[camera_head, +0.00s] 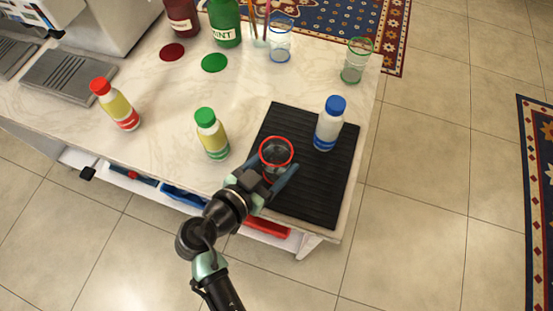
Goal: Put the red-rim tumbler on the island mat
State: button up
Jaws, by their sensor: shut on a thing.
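The red-rim tumbler (277,153) is clear glass with a red ring at its top. It is upright over the left part of the black ribbed island mat (312,204). My gripper (275,181) comes from the lower left and is shut on the tumbler, with a finger at its right side. The gripper hides part of the tumbler's lower body. I cannot tell whether its base touches the mat.
A blue-capped bottle (329,124) stands on the mat's upper right. A green-capped bottle (212,134) stands left of the mat, a red-capped bottle (116,105) farther left. Green-rim (356,62) and blue-rim (280,40) tumblers stand at the back. The mat's lower right is clear.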

jog(key=o, duration=1.4)
jog(key=shift+r+p, duration=0.25)
jog(key=shift+p, duration=0.15)
jog(key=b+v, duration=0.1)
jog(key=v, duration=1.1)
jog(key=shift+f, duration=0.1)
